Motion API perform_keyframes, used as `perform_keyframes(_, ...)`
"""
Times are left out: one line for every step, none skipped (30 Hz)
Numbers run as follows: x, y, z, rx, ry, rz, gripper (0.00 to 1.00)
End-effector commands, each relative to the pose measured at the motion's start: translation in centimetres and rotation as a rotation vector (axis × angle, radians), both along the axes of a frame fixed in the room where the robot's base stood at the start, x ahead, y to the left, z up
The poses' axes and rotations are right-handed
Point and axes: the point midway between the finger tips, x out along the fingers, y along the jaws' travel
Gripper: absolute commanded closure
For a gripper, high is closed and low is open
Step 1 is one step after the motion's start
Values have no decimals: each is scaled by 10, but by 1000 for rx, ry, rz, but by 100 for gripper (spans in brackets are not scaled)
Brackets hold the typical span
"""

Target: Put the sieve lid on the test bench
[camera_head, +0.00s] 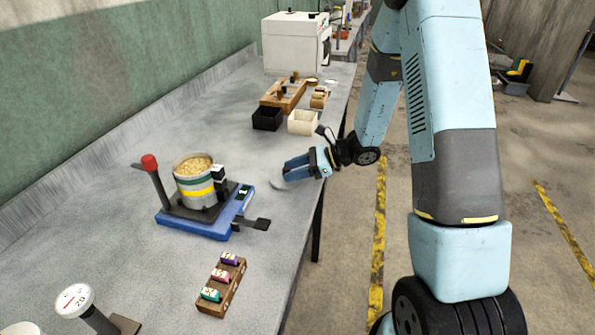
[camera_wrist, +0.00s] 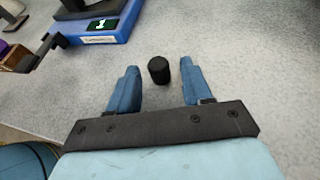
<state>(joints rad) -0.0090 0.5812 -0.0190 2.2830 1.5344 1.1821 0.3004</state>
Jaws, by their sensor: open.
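My gripper (camera_head: 298,167) is low over the right edge of the grey test bench (camera_head: 150,140), its two blue fingers open. In the wrist view, a black knob (camera_wrist: 158,70) stands between the fingertips, with a gap on each side. A pale rounded edge (camera_head: 279,185) shows under the fingers in the head view; it may be the sieve lid, mostly hidden by my gripper. In the wrist view I cannot tell a lid's outline from the grey bench. A round sieve (camera_head: 194,184) with yellow and green bands, full of grain, stands uncovered on a blue device (camera_head: 208,226).
The blue device has a post with a red knob (camera_head: 150,163) and a lever (camera_head: 256,224). A wooden rack (camera_head: 233,296) with coloured pieces lies nearer. Black (camera_head: 267,118) and cream (camera_head: 302,122) boxes and a white machine (camera_head: 295,43) stand farther back.

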Motion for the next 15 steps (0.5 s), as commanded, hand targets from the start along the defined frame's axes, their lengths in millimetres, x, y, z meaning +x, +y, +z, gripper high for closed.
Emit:
perform_keyframes(0, -4, 2, 0, -2, -1, 51)
perform_keyframes(0, -7, 3, 0, -1, -3, 51)
perform_keyframes(0, -12, 5, 0, -2, -4, 51)
perform_keyframes(0, -16, 6, 0, -2, -4, 51)
perform_keyframes(-1, -20, 8, 0, -2, -4, 51)
perform_keyframes(-1, -27, 11, 1, -1, -4, 51)
perform_keyframes(-2, -32, 13, 0, -2, -4, 51)
perform_keyframes(-2, -38, 16, 0, -2, -5, 51)
perform_keyframes(-2, -45, 19, 0, -3, -4, 51)
perform_keyframes(-3, -51, 21, 0, -3, -5, 51)
perform_keyframes(-4, -56, 23, 0, -2, -5, 51)
perform_keyframes(-4, -64, 26, 0, -2, -5, 51)
perform_keyframes(-5, -69, 29, 0, -2, -6, 51)
perform_keyframes(-5, -74, 31, 0, -2, -5, 51)
perform_keyframes(-6, -80, 33, 0, -2, -5, 51)
